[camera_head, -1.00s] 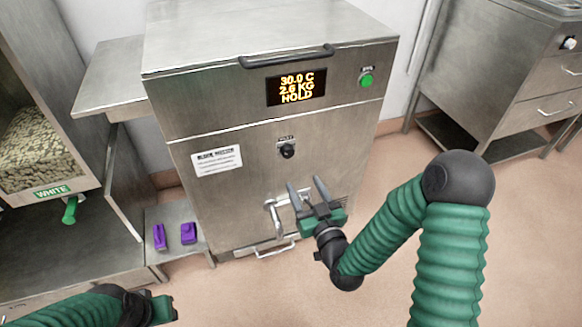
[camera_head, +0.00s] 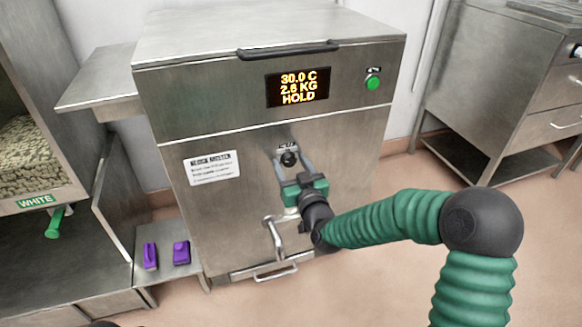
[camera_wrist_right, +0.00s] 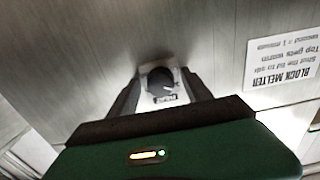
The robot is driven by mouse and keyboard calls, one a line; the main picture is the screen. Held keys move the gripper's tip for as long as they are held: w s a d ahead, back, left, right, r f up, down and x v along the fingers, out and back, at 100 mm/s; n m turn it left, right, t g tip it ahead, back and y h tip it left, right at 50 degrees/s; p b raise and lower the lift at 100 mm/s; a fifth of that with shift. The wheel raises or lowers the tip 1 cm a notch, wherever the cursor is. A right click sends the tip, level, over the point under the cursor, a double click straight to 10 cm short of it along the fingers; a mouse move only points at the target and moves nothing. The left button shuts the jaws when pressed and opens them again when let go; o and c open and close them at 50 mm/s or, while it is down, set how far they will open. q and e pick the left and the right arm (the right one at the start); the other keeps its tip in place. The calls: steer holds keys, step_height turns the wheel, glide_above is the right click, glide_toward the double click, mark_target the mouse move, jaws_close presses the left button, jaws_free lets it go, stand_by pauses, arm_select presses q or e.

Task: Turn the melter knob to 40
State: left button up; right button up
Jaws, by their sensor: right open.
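The melter (camera_head: 170,130) is a steel cabinet. Its display (camera_head: 297,87) reads 30.0 C, 2.6 KG, HOLD. The black melter knob (camera_head: 289,159) sits on the front face below the display. It also shows in the right wrist view (camera_wrist_right: 160,80), on a light plate with a label. My right gripper (camera_head: 292,160) is open, with one finger on each side of the knob. I cannot tell whether the fingers touch it. My left gripper is not in view; only a dark bit of my left arm may show at the bottom edge.
A green button (camera_head: 373,83) is at the upper right of the melter. A bent spout handle (camera_head: 275,238) lies below my right gripper. A label sheet (camera_head: 211,168) is left of the knob. Two purple items (camera_head: 181,252) lie on a low shelf at left.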

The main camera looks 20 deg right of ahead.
steer(key=shift+c, duration=0.5)
jaws_close()
steer(key=shift+r+m+p, duration=0.1)
steer(key=shift+m+p, duration=1.05)
steer(key=shift+m, duration=0.15)
steer(key=m+p, duration=0.2)
steer(key=shift+m, duration=0.4)
steer(key=m+p, duration=0.2)
steer(key=m, duration=0.2)
steer(key=shift+p, duration=0.35)
steer(key=shift+m+p, duration=0.6)
steer(key=shift+m, duration=0.6)
